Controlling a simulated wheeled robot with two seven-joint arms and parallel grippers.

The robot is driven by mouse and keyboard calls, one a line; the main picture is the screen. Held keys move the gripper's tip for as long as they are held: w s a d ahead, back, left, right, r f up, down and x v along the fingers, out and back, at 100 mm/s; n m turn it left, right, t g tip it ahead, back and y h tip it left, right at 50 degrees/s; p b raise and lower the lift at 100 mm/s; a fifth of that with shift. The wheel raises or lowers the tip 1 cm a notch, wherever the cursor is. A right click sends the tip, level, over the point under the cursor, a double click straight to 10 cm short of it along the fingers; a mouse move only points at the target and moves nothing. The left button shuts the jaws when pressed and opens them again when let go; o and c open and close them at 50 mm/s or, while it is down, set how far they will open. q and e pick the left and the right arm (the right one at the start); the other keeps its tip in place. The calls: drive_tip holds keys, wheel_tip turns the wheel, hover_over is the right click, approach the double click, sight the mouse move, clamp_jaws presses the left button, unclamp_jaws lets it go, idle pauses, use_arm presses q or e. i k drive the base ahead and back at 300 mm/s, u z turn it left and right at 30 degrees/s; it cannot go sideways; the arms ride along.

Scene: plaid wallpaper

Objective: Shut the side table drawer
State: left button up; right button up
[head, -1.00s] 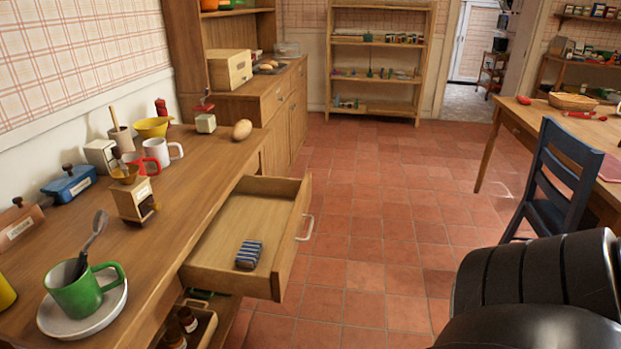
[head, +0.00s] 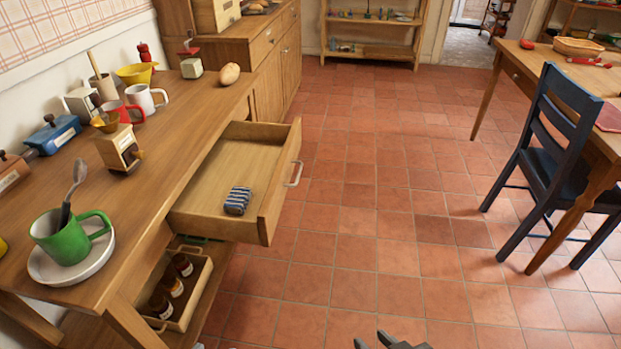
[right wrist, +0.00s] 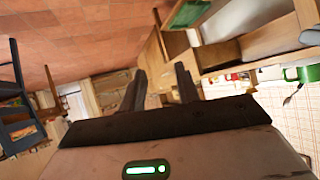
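The side table (head: 185,125) stands at the left in the head view. Its drawer (head: 281,190) is pulled well out, with a pale handle (head: 295,174) on its front. A small blue-and-white striped item (head: 237,200) lies inside the drawer. My right gripper (head: 390,343) just enters the bottom edge of the head view, low over the floor, to the right of the drawer and apart from it. In the right wrist view the two dark fingers of the right gripper (right wrist: 160,88) are spread with nothing between them. My left gripper is not in view.
A green mug (head: 63,238) on a saucer, a grinder (head: 120,150) and other mugs stand on the tabletop. A crate of jars (head: 185,300) sits on the lower shelf. A blue chair (head: 555,150) stands at the right. The tiled floor between is clear.

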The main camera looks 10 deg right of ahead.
sight(262, 158)
drive_tip(key=z, duration=2.25)
drive_tip(key=i, duration=0.9)
drive_tip(key=u, duration=2.4)
